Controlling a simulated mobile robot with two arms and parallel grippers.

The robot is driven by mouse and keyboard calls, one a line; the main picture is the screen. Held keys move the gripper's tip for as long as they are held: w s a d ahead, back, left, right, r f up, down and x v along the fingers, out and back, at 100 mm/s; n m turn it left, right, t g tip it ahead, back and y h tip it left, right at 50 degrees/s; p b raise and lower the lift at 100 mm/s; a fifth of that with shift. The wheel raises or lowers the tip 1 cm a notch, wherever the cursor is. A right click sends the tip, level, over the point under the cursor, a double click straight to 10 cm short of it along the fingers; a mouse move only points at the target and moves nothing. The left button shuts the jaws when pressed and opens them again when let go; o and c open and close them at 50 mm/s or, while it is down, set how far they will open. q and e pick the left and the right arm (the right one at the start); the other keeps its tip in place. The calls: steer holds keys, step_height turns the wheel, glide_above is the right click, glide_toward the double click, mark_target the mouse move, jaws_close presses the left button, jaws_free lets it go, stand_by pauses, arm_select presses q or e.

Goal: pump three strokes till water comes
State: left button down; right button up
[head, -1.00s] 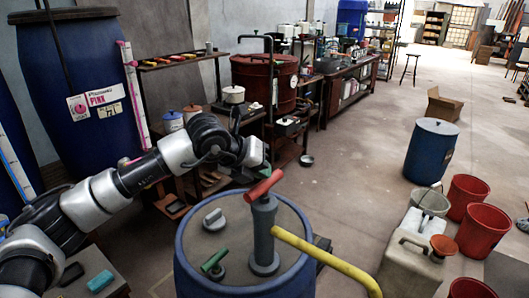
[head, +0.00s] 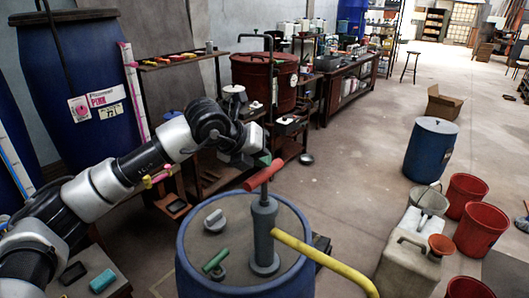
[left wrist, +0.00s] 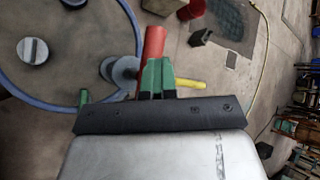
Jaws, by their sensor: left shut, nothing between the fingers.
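A grey hand pump (head: 264,228) stands upright on the lid of a blue drum (head: 196,275). Its red crossbar handle (head: 263,176) is raised, with a short length of dark rod showing under it. A yellow spout pipe (head: 330,263) slopes down to the right; no water shows at its visible part. My left gripper (head: 263,158) is shut and empty, just behind and above the handle. In the left wrist view its green fingers (left wrist: 157,76) lie close beside the red handle (left wrist: 153,45); I cannot tell whether they touch. My right gripper is out of view.
A grey cap (head: 214,220) and a green-handled plug (head: 216,260) sit on the drum lid. A beige jerrycan (head: 408,268), red buckets (head: 483,228) and a smaller blue drum (head: 430,152) stand right. Open floor lies between. Shelves stand behind my left arm.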

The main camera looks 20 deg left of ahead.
arm_select(q)
steer(key=shift+w+a+r+p, duration=0.15)
steer(key=shift+r+p, duration=0.6)
steer(key=shift+r, duration=1)
step_height(320, 180, up, 6)
steer(key=p, duration=0.3)
stand_by(1.8)
